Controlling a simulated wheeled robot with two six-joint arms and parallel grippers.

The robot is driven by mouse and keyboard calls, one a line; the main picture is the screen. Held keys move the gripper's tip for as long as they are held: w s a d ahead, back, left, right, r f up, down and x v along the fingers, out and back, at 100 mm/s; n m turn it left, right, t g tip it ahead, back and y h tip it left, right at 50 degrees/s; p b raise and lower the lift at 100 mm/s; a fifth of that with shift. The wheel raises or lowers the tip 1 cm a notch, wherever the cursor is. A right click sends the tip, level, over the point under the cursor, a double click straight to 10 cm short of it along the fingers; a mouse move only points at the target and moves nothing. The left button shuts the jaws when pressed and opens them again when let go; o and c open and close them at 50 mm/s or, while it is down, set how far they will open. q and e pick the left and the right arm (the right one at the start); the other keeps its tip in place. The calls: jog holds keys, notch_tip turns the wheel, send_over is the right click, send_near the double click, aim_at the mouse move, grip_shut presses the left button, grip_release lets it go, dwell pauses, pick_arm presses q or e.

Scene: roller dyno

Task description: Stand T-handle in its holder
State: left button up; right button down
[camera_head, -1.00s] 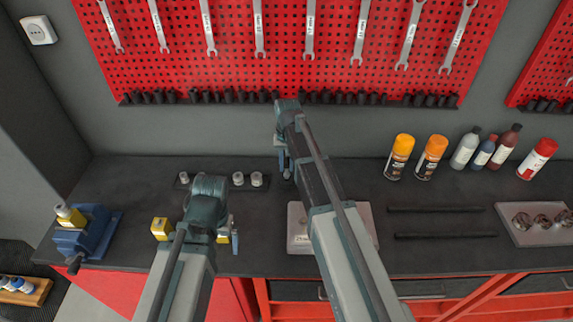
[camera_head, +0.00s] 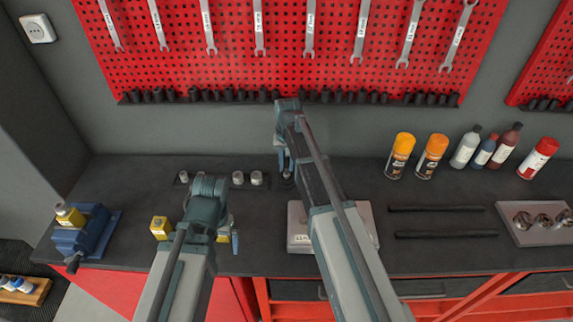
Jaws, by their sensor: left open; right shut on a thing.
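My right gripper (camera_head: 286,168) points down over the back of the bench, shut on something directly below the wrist. The T-handle itself cannot be made out clearly behind the fingers and arm. A small dark round piece (camera_head: 287,182) shows on the bench right under these fingertips. It looks like part of the holder, but whether the T-handle touches it or stands in it I cannot tell. My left gripper (camera_head: 234,238) is open and empty, low over the front of the bench, beside a yellow block.
Grey sockets (camera_head: 238,178) stand in a row left of the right gripper. A pale case (camera_head: 299,240) lies partly under my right arm. A blue vise (camera_head: 85,235) is at left. Spray cans (camera_head: 400,157) and bottles stand at right, behind two dark bars (camera_head: 436,208).

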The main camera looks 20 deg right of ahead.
pick_arm(q)
jog(key=shift+f+b, duration=0.8)
jog(key=shift+f, duration=0.05)
pick_arm(e)
jog(key=shift+f, duration=0.85)
grip_release()
jog(key=shift+r, duration=0.1)
pick_arm(q)
jog(key=shift+r, duration=0.25)
pick_arm(e)
jog(key=shift+r, duration=0.15)
pick_arm(q)
notch_tip(320, 180, up, 7)
jog(key=p, duration=0.7)
jog(key=shift+f, duration=0.15)
pick_arm(e)
jog(key=shift+r, duration=3.4)
